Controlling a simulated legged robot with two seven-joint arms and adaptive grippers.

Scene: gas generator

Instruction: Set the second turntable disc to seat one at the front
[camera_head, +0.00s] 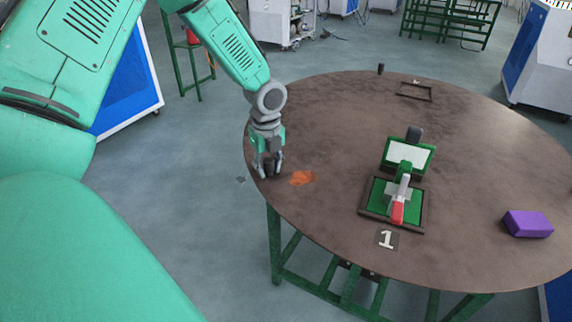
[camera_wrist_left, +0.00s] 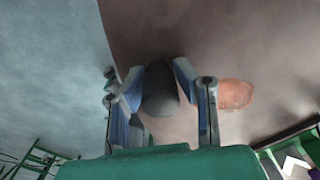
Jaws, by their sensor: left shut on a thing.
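The turntable disc (camera_head: 330,110) is a large round brown top on a green frame. My left gripper (camera_head: 268,167) is at its left edge. It is shut on a dark upright peg, which also shows as a dark cylinder (camera_wrist_left: 160,92) between the fingers in the left wrist view. Another dark peg (camera_head: 381,68) stands at the far edge. At the front right, a square frame (camera_head: 425,205) holds a green device with a white panel (camera_head: 408,154) and a red-tipped lever (camera_head: 398,212). A "1" plate (camera_head: 386,240) lies in front of it. My right gripper is not in view.
An empty dark frame (camera_head: 416,99) with a small label lies at the back. A purple block (camera_head: 527,224) lies near the right edge. An orange patch (camera_head: 303,178) marks the top beside my gripper. Blue-white cabinets stand beyond the disc.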

